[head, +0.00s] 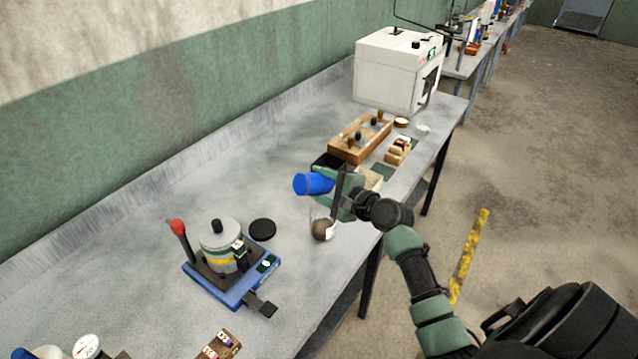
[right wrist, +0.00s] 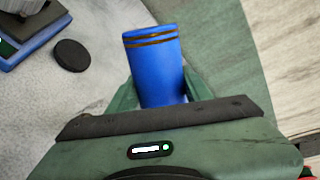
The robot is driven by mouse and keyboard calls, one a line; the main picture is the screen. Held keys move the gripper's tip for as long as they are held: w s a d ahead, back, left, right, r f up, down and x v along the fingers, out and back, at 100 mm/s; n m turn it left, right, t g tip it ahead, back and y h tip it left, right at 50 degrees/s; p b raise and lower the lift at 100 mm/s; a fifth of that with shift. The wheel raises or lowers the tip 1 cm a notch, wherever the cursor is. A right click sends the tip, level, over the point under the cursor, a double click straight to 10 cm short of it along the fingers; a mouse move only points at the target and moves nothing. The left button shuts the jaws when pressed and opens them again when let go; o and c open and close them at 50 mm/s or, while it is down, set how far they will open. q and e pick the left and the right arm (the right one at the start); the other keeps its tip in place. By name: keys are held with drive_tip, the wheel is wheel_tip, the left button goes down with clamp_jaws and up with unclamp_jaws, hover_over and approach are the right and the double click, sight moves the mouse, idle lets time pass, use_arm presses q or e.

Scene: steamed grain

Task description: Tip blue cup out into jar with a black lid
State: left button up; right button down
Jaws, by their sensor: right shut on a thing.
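The blue cup (head: 313,184) is in my right gripper (head: 343,190), lying on its side above the bench with its free end toward the left. In the right wrist view the cup (right wrist: 157,75) sits between the two green fingers and shows brown bands near its far end. Its contents cannot be seen. Below the cup, a small clear jar (head: 322,229) with brown matter low in it stands on the bench; its outline is faint. A round black lid (head: 262,229) lies flat on the bench left of the jar, and also shows in the right wrist view (right wrist: 72,55). My left gripper is out of view.
A blue-based device (head: 232,290) with a metal pot and red-knobbed lever stands left of the lid. Behind the cup are a black tray (head: 328,163), a wooden rack (head: 358,140) and a white machine (head: 396,72). The bench between pot and wall is clear.

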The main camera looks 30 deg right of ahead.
wheel_tip(320, 180, up, 5)
drive_tip(key=p, duration=0.5)
drive_tip(key=shift+r, duration=0.15)
drive_tip(key=n+p, duration=0.1)
drive_tip(key=n+h+p, duration=0.1)
drive_tip(key=shift+r+n+p, duration=0.3)
drive_tip(key=shift+r+p, duration=0.1)
drive_tip(key=n+h, duration=0.1)
drive_tip(key=n, duration=0.1)
drive_tip(key=shift+f+n, duration=0.1)
drive_tip(key=shift+n, duration=0.2)
drive_tip(key=n+h, duration=0.2)
drive_tip(key=n, duration=0.1)
drive_tip(key=shift+r, duration=0.2)
drive_tip(key=n, duration=0.2)
drive_tip(key=n+t+h, duration=0.1)
drive_tip(key=shift+r+n+b, duration=0.3)
drive_tip(key=shift+n, duration=0.1)
drive_tip(key=shift+n+b, duration=0.35)
drive_tip(key=shift+n, duration=0.65)
drive_tip(key=n+b, duration=0.1)
drive_tip(key=n, duration=0.1)
drive_tip(key=n+t+h, duration=0.1)
drive_tip(key=shift+r+n+b, duration=0.2)
drive_tip(key=shift+n+b, duration=0.2)
drive_tip(key=shift+r+n+t, duration=0.2)
drive_tip(key=shift+n+t, duration=0.1)
drive_tip(key=shift+n, duration=0.1)
drive_tip(key=shift+r, duration=0.15)
